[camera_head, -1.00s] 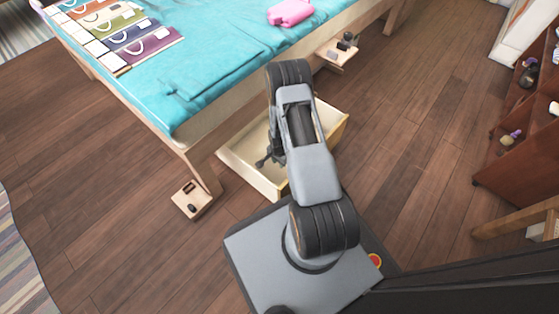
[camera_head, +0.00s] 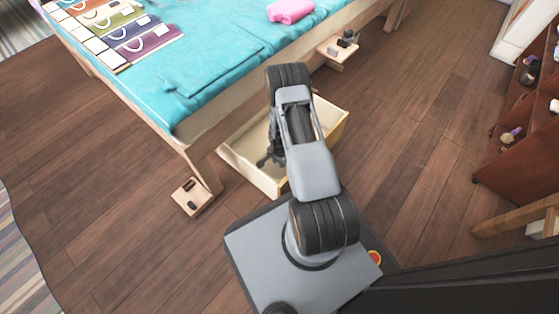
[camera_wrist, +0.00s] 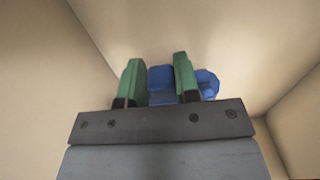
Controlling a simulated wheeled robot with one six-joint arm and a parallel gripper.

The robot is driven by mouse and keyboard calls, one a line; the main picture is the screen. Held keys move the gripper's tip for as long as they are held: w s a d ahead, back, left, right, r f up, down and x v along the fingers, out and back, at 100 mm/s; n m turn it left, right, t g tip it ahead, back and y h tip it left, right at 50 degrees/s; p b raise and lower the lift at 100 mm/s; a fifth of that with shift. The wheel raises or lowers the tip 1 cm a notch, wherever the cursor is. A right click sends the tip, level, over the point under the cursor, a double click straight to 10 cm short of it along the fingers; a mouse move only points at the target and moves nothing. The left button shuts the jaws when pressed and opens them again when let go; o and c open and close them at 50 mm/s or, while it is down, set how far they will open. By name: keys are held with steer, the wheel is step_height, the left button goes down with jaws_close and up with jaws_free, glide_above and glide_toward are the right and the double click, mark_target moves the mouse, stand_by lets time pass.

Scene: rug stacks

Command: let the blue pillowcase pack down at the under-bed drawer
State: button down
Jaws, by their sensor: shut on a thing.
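In the wrist view, my gripper (camera_wrist: 160,82) has its green fingers closed on the blue pillowcase pack (camera_wrist: 161,88). Part of the pack shows between the fingers, and another blue part shows to the right of the right finger. The pale walls of the under-bed drawer surround the gripper there. In the head view, the open drawer (camera_head: 331,132) stands on the floor beside the bed, and my arm reaches over and into it. The arm hides the pack in that view. I cannot tell whether the pack touches the drawer floor.
The bed (camera_head: 215,60) with a turquoise cover borders the drawer. Small wooden trays (camera_head: 192,198) stick out near the bed's legs, one on each side of the drawer. A pink item (camera_head: 290,11) lies on the bed. A brown shelf (camera_head: 520,130) stands at right; floor between is clear.

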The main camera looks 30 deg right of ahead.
steer(key=shift+f, duration=1.25)
steer(key=c, duration=0.8)
jaws_free()
steer(key=shift+r+p, duration=7.5)
steer(key=shift+r, duration=2.95)
